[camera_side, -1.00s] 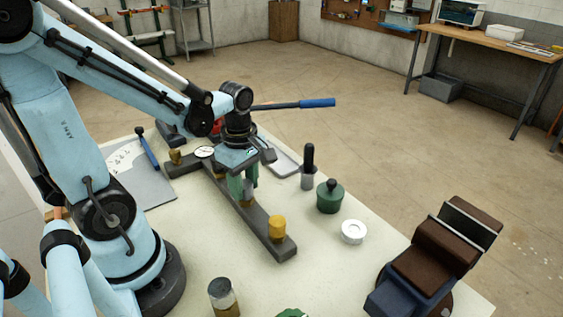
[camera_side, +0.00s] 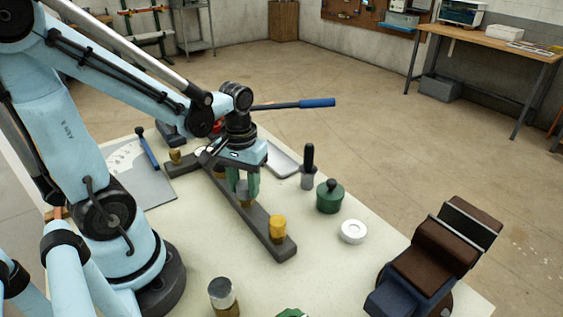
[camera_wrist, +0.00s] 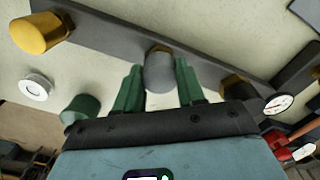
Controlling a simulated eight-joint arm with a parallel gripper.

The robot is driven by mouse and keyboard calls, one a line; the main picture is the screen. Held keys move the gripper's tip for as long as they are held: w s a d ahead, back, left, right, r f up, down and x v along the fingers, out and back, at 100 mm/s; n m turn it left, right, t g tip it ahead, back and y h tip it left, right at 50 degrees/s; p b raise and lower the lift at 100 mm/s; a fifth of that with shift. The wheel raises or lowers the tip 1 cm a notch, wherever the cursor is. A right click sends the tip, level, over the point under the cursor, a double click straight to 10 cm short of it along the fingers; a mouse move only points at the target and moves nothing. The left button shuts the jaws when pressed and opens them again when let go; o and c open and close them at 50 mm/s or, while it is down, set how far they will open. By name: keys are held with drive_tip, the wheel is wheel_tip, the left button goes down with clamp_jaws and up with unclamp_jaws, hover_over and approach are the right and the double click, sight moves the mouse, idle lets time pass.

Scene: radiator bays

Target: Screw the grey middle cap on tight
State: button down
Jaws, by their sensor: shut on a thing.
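The grey middle cap (camera_wrist: 159,72) is between the two green fingers of my gripper (camera_wrist: 158,88) in the wrist view. It sits over the middle of the dark grey bar (camera_wrist: 105,32). My gripper (camera_side: 243,188) points down and is shut on the cap in the side view, where the fingers partly cover the cap. The bar (camera_side: 267,231) lies on the pale table. The thread under the cap is hidden, so I cannot tell how tightly it is seated.
A green lidded pot (camera_side: 330,196), a white ring (camera_side: 353,232) and a black-handled tool (camera_side: 309,166) stand to the right. A vise (camera_side: 435,262) is at the right edge.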

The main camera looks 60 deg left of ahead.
drive_tip(key=m, duration=1)
drive_tip(key=c, duration=0.8)
unclamp_jaws()
drive_tip(key=shift+c, duration=0.2)
